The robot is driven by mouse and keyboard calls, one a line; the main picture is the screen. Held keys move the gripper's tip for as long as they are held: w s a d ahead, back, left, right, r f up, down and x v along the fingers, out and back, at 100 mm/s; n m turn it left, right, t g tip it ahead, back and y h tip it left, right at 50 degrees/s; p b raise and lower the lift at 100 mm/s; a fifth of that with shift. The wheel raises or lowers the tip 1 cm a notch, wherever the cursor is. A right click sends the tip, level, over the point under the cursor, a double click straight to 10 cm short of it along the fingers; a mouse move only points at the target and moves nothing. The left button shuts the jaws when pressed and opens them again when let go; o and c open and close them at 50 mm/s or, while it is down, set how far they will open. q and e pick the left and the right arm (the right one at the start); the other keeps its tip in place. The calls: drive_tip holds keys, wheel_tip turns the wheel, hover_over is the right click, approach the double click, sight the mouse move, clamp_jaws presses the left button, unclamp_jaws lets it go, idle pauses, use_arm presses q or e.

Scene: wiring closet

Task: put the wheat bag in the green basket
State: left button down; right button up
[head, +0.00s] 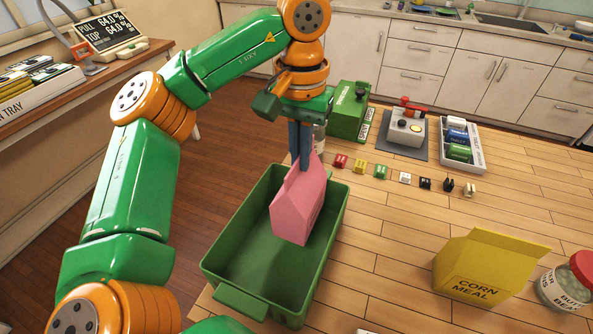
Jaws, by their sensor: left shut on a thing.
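A pink bag (298,208) hangs from my left gripper (303,158), whose dark fingers are shut on its top edge. My right gripper is not in view.
A yellow corn meal bag (484,265) and a red-lidded jar (569,282) stand at the right. Several small coloured blocks (380,172) lie in a row behind the basket. A green box (348,112), grey device (407,129) and white tray (463,146) are farther back.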

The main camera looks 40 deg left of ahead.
use_arm(q)
drive_tip(key=shift+w+a+f, duration=0.35)
drive_tip(key=shift+a+f, duration=0.15)
drive_tip(key=shift+f, duration=0.2)
drive_tip(key=shift+w+a+f, duration=0.15)
drive_tip(key=shift+f, duration=0.85)
drive_tip(key=shift+w+a+f, duration=0.1)
drive_tip(key=shift+a+f, duration=0.05)
drive_tip(key=shift+f, duration=0.8)
drive_tip(key=shift+f, duration=0.2)
drive_tip(key=c, duration=1)
unclamp_jaws()
drive_tip(key=shift+c, duration=0.2)
drive_tip(key=shift+r, duration=0.2)
